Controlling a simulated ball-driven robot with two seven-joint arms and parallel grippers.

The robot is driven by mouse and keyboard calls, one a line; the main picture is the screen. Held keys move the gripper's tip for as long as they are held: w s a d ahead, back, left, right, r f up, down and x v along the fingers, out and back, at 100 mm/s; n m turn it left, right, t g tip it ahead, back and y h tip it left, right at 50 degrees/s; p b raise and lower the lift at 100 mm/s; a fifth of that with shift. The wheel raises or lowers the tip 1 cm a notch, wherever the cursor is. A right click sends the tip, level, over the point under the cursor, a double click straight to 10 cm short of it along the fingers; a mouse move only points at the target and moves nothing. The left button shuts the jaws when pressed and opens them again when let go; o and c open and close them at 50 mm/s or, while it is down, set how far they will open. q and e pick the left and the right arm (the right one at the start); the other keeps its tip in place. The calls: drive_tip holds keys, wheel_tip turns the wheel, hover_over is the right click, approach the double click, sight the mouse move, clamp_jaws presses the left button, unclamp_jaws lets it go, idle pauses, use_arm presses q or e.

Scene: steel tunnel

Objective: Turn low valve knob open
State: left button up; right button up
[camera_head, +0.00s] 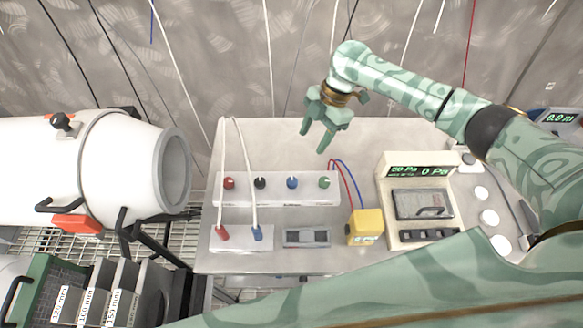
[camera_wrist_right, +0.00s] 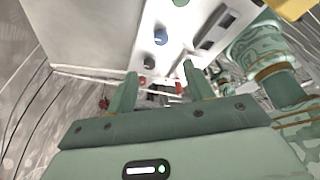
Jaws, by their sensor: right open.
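My right gripper (camera_head: 314,139) is open and empty, with its fingers pointing down above the back of the steel bench. It hangs behind a white manifold strip (camera_head: 275,200) with a red knob (camera_head: 229,183), a black knob (camera_head: 260,183), a blue knob (camera_head: 292,183) and a green knob (camera_head: 324,182). The green one is the nearest to it. In the right wrist view, the open jaws (camera_wrist_right: 160,72) show apart from the blue knob (camera_wrist_right: 161,37) and black knob (camera_wrist_right: 148,62). I cannot tell which is the low valve knob. The left gripper is out of view.
A yellow block (camera_head: 365,227) and a gauge box (camera_head: 420,205) reading 0 Pa stand right of the strip. A white cylinder (camera_head: 95,165) with a black knob (camera_head: 62,121) lies at left. Hanging cables (camera_head: 270,70) cross the back. The bench's back is clear.

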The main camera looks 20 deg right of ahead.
drive_tip(key=b, duration=0.1)
approach(293, 181)
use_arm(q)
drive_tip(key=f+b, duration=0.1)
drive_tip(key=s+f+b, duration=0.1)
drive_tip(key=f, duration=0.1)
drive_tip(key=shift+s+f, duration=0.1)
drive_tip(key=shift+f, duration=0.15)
use_arm(e)
drive_tip(key=x, duration=0.8)
drive_tip(key=shift+a+f, duration=0.1)
drive_tip(key=shift+f, duration=0.15)
drive_tip(key=shift+c, duration=0.3)
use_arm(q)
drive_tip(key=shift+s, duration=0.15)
use_arm(e)
drive_tip(key=c, duration=0.9)
